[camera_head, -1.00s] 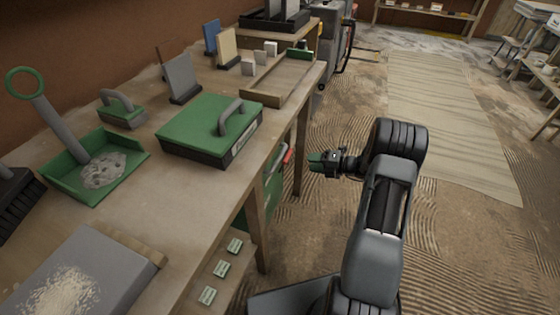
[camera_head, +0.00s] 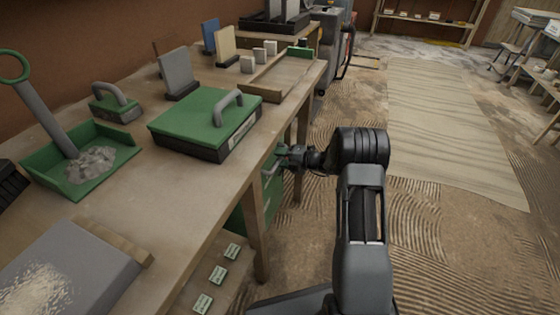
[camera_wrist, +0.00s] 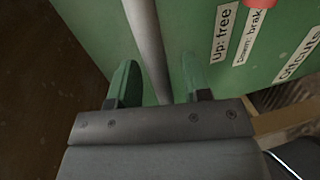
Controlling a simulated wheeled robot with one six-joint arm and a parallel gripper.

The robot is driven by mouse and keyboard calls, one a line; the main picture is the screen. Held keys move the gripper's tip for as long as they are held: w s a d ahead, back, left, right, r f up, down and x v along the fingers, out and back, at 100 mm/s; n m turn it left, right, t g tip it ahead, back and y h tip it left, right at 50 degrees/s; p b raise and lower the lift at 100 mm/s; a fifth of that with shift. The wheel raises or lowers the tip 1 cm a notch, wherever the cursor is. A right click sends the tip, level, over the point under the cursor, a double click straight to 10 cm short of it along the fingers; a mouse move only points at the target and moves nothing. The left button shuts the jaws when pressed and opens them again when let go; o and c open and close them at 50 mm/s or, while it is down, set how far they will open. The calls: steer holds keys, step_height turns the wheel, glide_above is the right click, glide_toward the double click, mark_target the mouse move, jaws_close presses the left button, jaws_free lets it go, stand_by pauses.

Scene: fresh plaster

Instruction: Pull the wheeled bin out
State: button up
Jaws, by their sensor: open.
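The wheeled bin (camera_head: 253,207) is a green box under the workbench, mostly hidden by the tabletop and a leg. In the wrist view its green face (camera_wrist: 85,30) fills much of the picture, with labels "Up: free", "Down: brak…" and "Offcuts". A red part (camera_wrist: 262,3), cut off by the top edge, sits by the brake labels. A grey bar handle (camera_wrist: 148,50) runs between the two green fingertips of my gripper (camera_wrist: 155,82). The gripper is open around the bar; contact cannot be told. In the head view my gripper (camera_head: 286,160) is at the bench's edge, beside the bin.
The workbench (camera_head: 205,195) carries a green-lidded box (camera_head: 205,122), a green dustpan (camera_head: 115,150) and a wooden tray (camera_head: 285,80). A bench leg (camera_head: 259,235) stands close to the bin. Floor to the right is open, with a pale mat (camera_head: 445,120).

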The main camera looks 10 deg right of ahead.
steer(key=shift+w+a, duration=0.2)
steer(key=shift+a, duration=0.1)
jaws_close()
stand_by(0.4)
